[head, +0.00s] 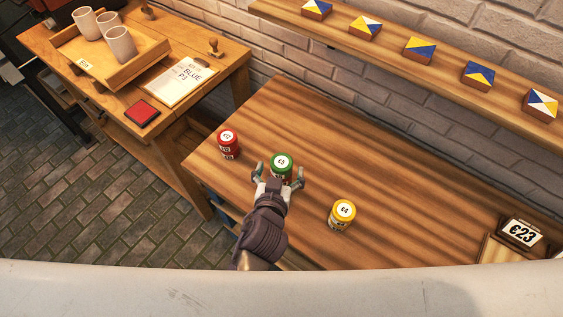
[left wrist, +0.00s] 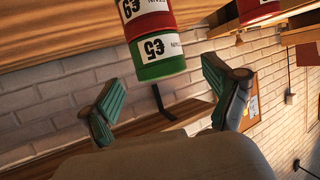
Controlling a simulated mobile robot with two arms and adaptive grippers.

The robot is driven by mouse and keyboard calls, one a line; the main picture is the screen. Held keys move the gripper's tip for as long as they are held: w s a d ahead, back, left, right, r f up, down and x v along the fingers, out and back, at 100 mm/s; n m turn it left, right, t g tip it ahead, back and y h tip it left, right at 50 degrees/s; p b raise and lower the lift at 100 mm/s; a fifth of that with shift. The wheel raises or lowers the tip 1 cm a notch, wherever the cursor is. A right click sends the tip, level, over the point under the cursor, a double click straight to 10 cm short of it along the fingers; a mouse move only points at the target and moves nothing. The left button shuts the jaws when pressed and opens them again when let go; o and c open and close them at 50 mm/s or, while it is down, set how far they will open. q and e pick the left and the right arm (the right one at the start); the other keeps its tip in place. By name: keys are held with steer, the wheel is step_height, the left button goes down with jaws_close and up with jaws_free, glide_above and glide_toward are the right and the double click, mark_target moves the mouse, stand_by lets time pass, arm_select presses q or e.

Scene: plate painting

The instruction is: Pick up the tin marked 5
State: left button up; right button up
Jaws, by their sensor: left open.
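The tin marked 5 (head: 281,163) is green with a white label and stands near the left part of the long wooden table. In the left wrist view, which is upside down, the green tin (left wrist: 162,68) sits on a red tin (left wrist: 150,22) with its own white label. My left gripper (head: 279,175) is open at the near side of the green tin, with one finger toward each side. In the left wrist view the left gripper (left wrist: 163,76) is empty, with the tin ahead between its fingers. My right gripper is not in view.
A red tin marked 2 (head: 228,143) stands to the left and a yellow tin marked 4 (head: 342,215) to the right. A sign reading 23 (head: 521,234) is at the far right. Painted tiles (head: 420,48) line the wall shelf. The table behind the tins is clear.

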mark_target(281, 165)
arm_select(q)
steer(key=x, duration=0.3)
steer(key=shift+w, duration=0.25)
steer(key=shift+s, duration=0.1)
steer(key=shift+c, duration=0.3)
steer(key=c, duration=1.3)
steer(key=shift+r, duration=0.1)
